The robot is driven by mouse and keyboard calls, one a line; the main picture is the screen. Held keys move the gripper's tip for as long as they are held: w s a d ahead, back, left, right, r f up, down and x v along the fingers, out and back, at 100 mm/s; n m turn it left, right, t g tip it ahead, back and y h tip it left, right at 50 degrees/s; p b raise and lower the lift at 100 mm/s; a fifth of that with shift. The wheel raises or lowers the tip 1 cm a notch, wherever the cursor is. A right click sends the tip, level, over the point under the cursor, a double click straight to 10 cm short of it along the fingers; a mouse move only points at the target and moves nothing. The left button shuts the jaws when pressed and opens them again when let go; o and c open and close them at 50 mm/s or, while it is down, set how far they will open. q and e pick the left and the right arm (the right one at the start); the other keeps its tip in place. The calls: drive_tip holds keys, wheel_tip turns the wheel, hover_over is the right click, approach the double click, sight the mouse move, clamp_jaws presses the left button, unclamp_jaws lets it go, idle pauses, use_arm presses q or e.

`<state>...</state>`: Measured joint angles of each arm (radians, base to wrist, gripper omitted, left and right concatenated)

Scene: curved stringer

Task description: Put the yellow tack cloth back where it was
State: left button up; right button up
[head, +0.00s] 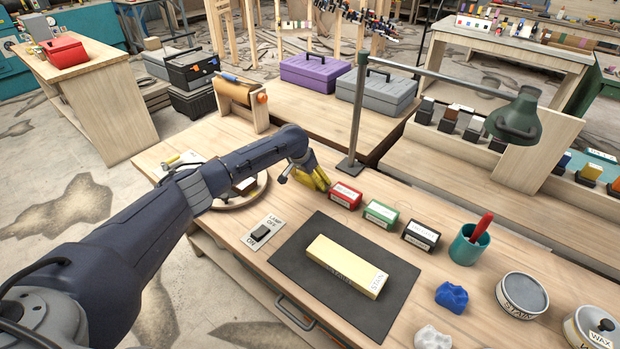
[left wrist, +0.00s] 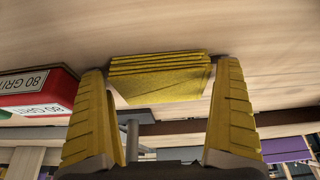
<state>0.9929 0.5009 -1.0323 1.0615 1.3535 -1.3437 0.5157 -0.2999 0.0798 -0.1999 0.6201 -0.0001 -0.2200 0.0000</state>
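The yellow tack cloth (left wrist: 160,78) shows in the left wrist view as a folded, layered block against the pale wooden bench top. It lies between the two yellow fingers of my left gripper (head: 316,180), with narrow gaps at its sides. The gripper looks open around it, with no clear finger contact. In the head view the gripper points down at the bench by the lamp post, left of the red grit block, and the cloth cannot be told apart from the yellow fingers. My right gripper is not in view.
The red (head: 345,195), green (head: 381,215) and black (head: 421,235) grit blocks stand in a row right of my gripper. The lamp post (head: 357,115) rises close behind. A pale stain board (head: 347,265) lies on a dark mat (head: 305,283). Blue (head: 451,297) and white (head: 432,338) crumpled cloths lie at front right.

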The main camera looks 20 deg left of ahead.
use_arm(q)
drive_tip(key=v, duration=1.2)
drive_tip(key=shift+r, duration=0.2)
idle(1.4)
